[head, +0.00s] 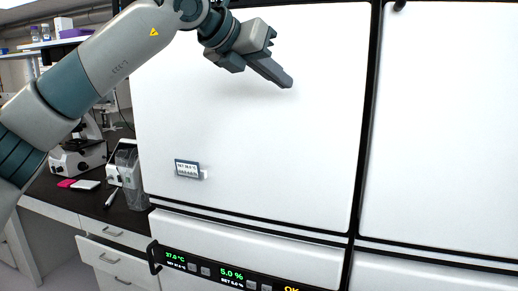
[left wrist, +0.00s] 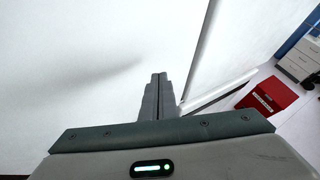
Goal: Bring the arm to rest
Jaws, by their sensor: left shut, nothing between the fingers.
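My left arm comes in from the left of the head view and is raised across the upper part of the picture. My left gripper (head: 284,80) is shut and empty, in front of the large white door (head: 270,130). In the left wrist view the two fingers (left wrist: 158,78) lie together with nothing between them. A soft shadow falls on the white surface beside them; I cannot tell the exact gap to it. My right gripper is not in view.
A second white door (head: 445,130) stands to the right. Below is a display panel (head: 230,276) with a dark handle (head: 153,257). A bench (head: 120,212) with a microscope (head: 75,155) is at left. The left wrist view shows a red box (left wrist: 267,96) on the floor.

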